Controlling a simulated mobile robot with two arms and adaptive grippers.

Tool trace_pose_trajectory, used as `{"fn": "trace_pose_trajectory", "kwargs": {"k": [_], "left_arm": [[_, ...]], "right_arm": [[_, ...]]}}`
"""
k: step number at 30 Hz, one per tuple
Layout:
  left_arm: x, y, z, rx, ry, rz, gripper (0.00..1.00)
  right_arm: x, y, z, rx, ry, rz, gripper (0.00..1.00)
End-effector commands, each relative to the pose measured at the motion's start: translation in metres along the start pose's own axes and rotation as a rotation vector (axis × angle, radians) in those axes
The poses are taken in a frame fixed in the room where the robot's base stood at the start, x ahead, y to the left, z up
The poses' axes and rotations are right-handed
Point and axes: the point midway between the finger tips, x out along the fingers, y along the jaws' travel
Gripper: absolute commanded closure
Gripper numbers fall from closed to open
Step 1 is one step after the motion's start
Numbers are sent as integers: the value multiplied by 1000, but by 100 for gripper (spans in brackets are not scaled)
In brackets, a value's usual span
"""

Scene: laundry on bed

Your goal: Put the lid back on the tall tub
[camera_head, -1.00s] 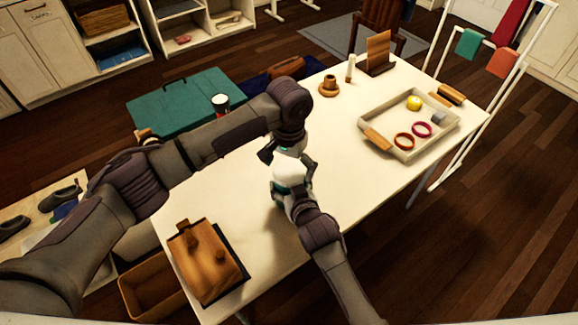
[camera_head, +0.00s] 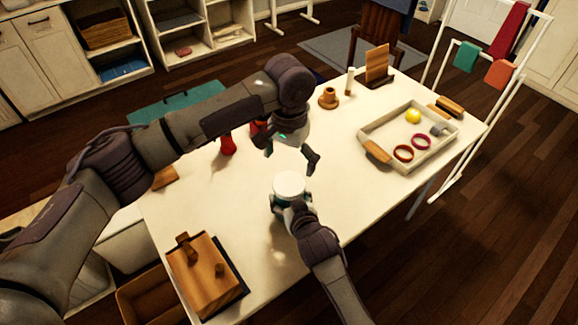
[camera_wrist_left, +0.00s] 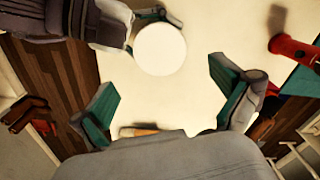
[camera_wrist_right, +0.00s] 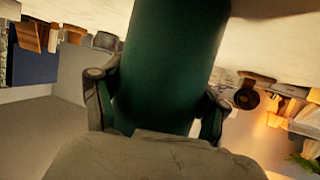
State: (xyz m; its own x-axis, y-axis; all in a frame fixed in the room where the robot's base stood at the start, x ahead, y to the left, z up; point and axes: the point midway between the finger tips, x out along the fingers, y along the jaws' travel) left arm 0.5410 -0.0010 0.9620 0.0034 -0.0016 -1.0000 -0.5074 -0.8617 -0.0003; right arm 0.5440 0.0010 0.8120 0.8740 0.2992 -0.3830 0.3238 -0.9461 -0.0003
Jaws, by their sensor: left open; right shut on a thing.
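The tall tub shows in the right wrist view as a large dark green cylinder (camera_wrist_right: 170,60) between the fingers of my right gripper (camera_wrist_right: 155,95). In the head view my right gripper (camera_head: 290,200) is shut around it near the table's middle. A round white lid (camera_head: 289,183) covers its top and looks level; whether it is fully seated I cannot tell. The lid is a plain white disc (camera_wrist_left: 160,48) in the left wrist view. My left gripper (camera_head: 289,158) is open and empty, just above and beyond the lid, its fingers apart from it.
A wooden box (camera_head: 200,275) stands at the table's near left corner. A red object (camera_head: 227,143) stands behind my left arm. A pale tray (camera_head: 440,150) with rings and a yellow ball is on the right. The table right of the tub is clear.

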Motion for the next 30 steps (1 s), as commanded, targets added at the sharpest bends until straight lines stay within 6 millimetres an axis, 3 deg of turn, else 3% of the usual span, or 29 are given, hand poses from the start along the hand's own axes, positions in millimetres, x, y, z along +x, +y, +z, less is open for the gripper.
{"fn": "trace_pose_trajectory", "kwargs": {"k": [14,30], "left_arm": [[-2,0,1,18,-5,1,0],[68,0,2,18,-5,1,0]], "right_arm": [[0,0,0,0,-1,0,100],[0,0,0,0,-1,0,100]]}}
